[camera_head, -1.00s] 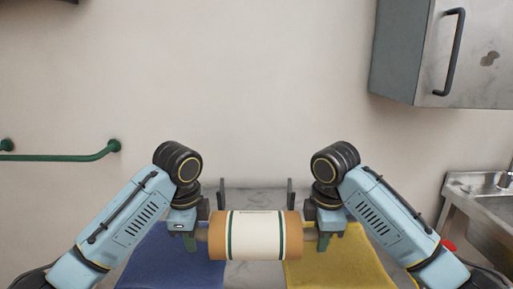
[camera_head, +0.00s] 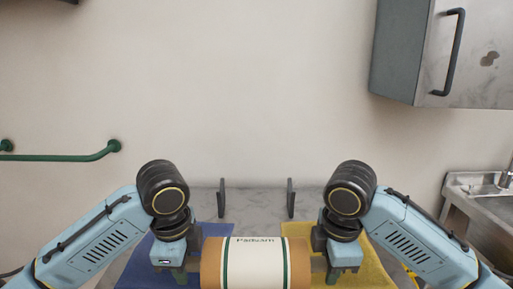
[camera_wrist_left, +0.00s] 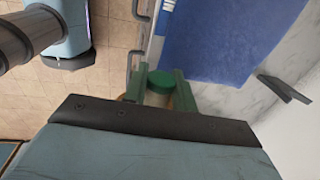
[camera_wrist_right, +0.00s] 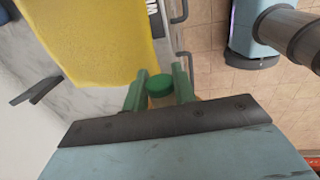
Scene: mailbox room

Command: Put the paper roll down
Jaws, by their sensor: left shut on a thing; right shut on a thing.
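The paper roll (camera_head: 254,264) is cream with green stripes, a printed label and orange-brown ends. It lies level between my grippers at the bottom of the head view, its lower part cut off by the picture edge. My left gripper (camera_head: 180,273) is shut on the left end of its rod, and my right gripper (camera_head: 331,273) on the right end. A green rod cap (camera_wrist_left: 160,82) sits between the left fingers in the left wrist view. Another green cap (camera_wrist_right: 160,86) sits between the right fingers in the right wrist view. The roll's body is mostly hidden in both wrist views.
A marble-like counter (camera_head: 256,206) lies behind the roll, with two dark upright plates (camera_head: 221,198) (camera_head: 291,198) on it. A blue cloth (camera_head: 140,262) lies left and a yellow cloth (camera_head: 368,262) right. A steel sink (camera_head: 490,205) and wall cabinet (camera_head: 420,50) are at the right.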

